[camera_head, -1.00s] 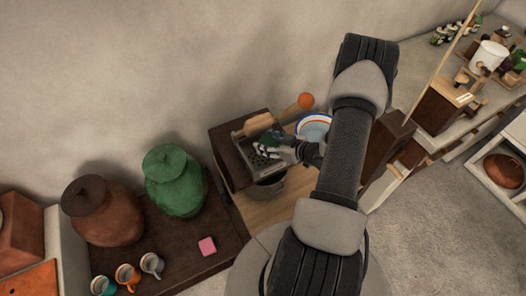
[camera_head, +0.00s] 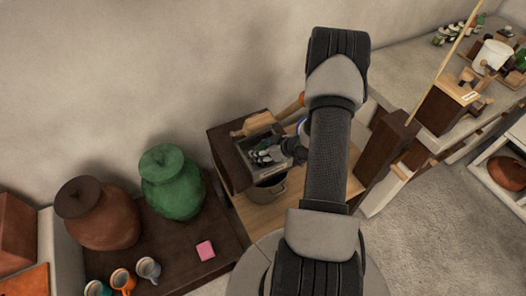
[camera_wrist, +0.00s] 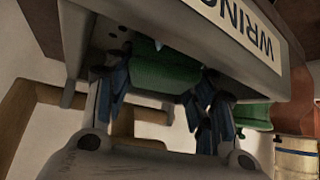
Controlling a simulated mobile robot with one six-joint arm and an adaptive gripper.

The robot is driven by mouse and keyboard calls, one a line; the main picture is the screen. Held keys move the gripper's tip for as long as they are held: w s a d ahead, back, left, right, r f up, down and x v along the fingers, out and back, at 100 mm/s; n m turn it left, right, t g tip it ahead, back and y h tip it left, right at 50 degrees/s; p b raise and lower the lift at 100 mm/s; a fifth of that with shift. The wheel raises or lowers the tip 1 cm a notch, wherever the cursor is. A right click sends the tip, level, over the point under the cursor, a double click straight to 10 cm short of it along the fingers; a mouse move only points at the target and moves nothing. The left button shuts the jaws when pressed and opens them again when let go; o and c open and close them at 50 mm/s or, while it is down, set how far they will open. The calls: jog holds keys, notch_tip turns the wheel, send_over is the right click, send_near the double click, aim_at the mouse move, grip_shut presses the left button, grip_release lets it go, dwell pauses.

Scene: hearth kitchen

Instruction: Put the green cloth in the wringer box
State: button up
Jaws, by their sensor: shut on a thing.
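The green cloth (camera_wrist: 166,72) is between my gripper's dark fingers in the wrist view, and my gripper (camera_head: 261,156) is shut on it. Whether the cloth touches the box floor is hidden.
A wooden handle (camera_head: 251,123) lies at the box's back. A green jar (camera_head: 172,182), a brown jar (camera_head: 98,215), several mugs and a pink block (camera_head: 205,250) stand to the left. Wooden boxes stand to the right.

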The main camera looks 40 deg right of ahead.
jog(key=o, duration=1.2)
jog(key=shift+f, duration=0.1)
jog(key=shift+o, duration=0.2)
jog(key=shift+r, duration=0.3)
jog(key=p+v, duration=0.4)
jog(key=v, duration=0.7)
jog(key=shift+s+d+r, duration=0.1)
jog(key=shift+s+r, duration=0.1)
jog(key=shift+s, duration=0.2)
